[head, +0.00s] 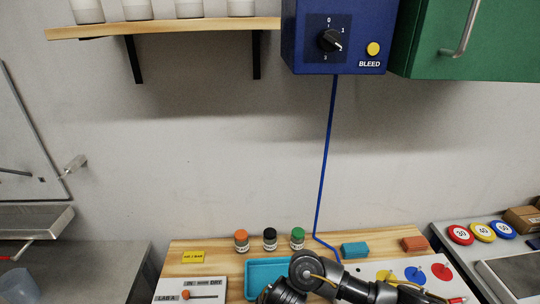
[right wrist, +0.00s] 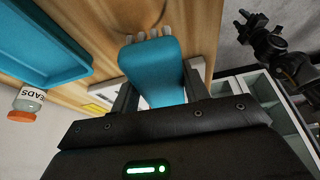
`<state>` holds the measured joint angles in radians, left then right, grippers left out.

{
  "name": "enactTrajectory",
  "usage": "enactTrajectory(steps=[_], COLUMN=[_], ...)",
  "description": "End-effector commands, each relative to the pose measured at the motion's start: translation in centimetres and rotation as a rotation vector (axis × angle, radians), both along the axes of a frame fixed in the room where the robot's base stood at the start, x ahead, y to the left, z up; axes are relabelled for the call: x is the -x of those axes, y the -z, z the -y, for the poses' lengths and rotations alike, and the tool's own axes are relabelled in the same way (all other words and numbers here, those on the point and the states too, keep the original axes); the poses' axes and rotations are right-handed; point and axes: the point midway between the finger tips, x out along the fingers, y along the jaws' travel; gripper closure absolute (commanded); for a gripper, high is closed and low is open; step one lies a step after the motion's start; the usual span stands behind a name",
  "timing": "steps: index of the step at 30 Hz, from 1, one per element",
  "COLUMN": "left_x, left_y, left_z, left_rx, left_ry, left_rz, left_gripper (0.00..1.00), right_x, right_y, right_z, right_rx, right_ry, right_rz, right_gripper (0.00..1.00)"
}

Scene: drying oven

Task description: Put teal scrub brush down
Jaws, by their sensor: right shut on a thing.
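The teal scrub brush (right wrist: 152,72) is between the two fingers of my right gripper (right wrist: 155,95) in the right wrist view. Its pale bristles show at the far end, over the wooden tabletop. I cannot tell whether it touches the wood. In the head view my right arm reaches over the table's front, and its gripper and the brush are hidden or cut off. A dark jointed arm end, seemingly my left gripper (right wrist: 254,22), shows at the upper right of the right wrist view. Its fingers are too unclear to judge.
A teal tray (head: 256,270) lies on the wooden table, close beside the brush. Three capped jars, orange (head: 241,241), black (head: 270,239) and green (head: 298,238), stand behind it. A teal block (head: 355,250) and a brown-red block (head: 413,244) lie at the back right.

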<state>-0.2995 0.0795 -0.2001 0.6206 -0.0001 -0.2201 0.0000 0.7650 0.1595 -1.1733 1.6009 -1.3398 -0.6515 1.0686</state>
Motion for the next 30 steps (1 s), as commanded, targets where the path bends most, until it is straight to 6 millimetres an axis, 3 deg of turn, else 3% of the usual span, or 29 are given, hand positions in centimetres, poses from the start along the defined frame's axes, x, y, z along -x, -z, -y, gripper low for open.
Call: enactTrajectory(steps=[6, 11, 17, 24, 30], left_x=[0.0, 0.1, 0.2, 0.1, 0.1], left_y=[0.0, 1.5, 5.3, 10.6, 13.5], left_z=[0.0, 0.0, -0.1, -0.1, -0.1], left_rx=[0.0, 0.0, -0.002, -0.001, 0.0], left_ry=[0.0, 0.0, 0.001, 0.0, 0.0], left_rz=[0.0, -0.001, -0.003, -0.002, -0.001], left_gripper=[0.64, 0.64, 0.64, 0.64, 0.64], right_x=[2.8, 3.7, 2.4, 0.2, -2.2], right_y=[-1.5, -2.0, -2.6, -4.4, -6.4], right_z=[-1.6, 0.5, 7.6, 18.2, 23.8], right_rx=[-0.002, 0.0, 0.004, 0.001, -0.002], right_ry=[0.132, 0.234, 0.371, 0.518, 0.569], right_rz=[0.005, 0.01, 0.014, 0.011, 0.006], right_gripper=[0.73, 0.73, 0.73, 0.73, 0.73])
